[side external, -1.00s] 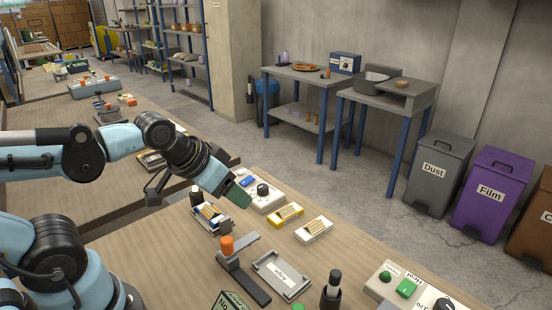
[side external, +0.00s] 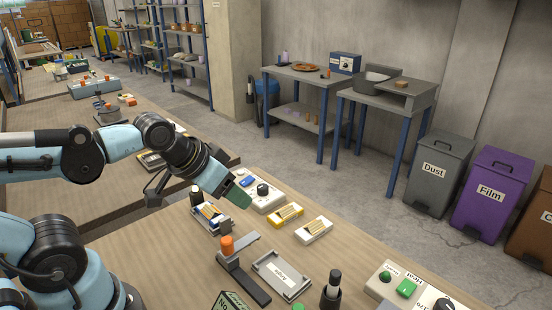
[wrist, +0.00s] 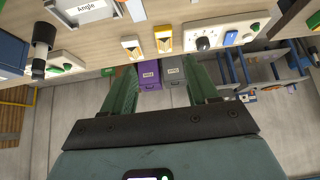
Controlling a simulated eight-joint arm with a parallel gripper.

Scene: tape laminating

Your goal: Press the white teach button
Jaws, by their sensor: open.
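A white control box (side external: 264,197) with a black knob and a blue button sits at the far edge of the bench. It also shows in the wrist view (wrist: 214,36), at the top right. A small pale spot lies on it beside the blue button in the wrist view, but I cannot tell whether it is the white teach button.
Two label-topped blocks (side external: 289,213) (side external: 314,229) lie in front of the box. An orange-topped lever (side external: 228,248), a grey tray (side external: 282,274), a black upright tool (side external: 331,289) and a second control panel (side external: 405,285) stand nearer. Bare wood lies right of the blocks.

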